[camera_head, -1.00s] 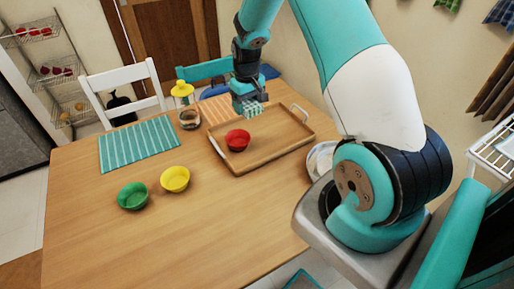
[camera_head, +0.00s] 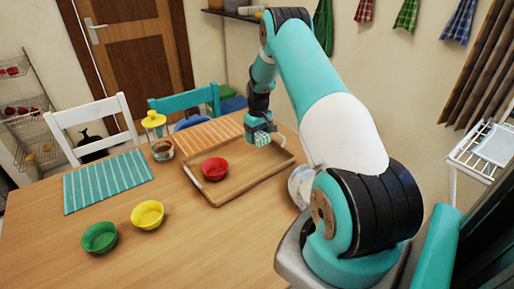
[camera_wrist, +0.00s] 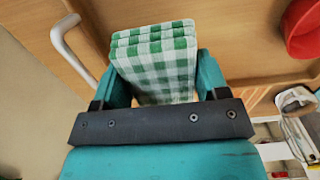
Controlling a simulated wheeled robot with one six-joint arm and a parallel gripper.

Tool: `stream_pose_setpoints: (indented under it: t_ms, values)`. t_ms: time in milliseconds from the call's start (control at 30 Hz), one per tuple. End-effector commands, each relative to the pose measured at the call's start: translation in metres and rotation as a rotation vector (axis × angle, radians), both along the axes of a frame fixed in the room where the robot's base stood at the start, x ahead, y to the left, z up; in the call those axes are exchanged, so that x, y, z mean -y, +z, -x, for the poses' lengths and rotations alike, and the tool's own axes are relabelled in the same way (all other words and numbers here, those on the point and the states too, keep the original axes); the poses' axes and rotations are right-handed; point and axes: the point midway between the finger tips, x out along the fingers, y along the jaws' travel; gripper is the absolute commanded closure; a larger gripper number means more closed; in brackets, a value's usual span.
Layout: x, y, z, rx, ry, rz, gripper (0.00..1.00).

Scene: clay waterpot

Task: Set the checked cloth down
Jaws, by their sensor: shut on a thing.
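The checked cloth is a folded green-and-white block. It shows small in the head view (camera_head: 262,138) and close up in the wrist view (camera_wrist: 158,62). My gripper (camera_head: 259,130) is shut on it, with a teal finger on each side in the wrist view (camera_wrist: 163,82). In the head view the cloth appears over the far right part of the wooden tray (camera_head: 225,196). I cannot tell whether it touches the tray.
A red bowl (camera_head: 214,168) sits in the tray, left of the cloth. A yellow bowl (camera_head: 147,214), green bowl (camera_head: 99,237) and teal striped mat (camera_head: 107,180) lie left. A glass jar (camera_head: 162,150) stands behind. The front table is bare.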

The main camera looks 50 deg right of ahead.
Motion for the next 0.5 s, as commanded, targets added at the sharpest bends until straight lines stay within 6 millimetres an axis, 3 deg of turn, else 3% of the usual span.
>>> stream_pose_setpoints:
  t_ms: [500]
  values:
    - [0.000, -0.062, 0.000, 0.001, 0.000, 0.000, 0.55]
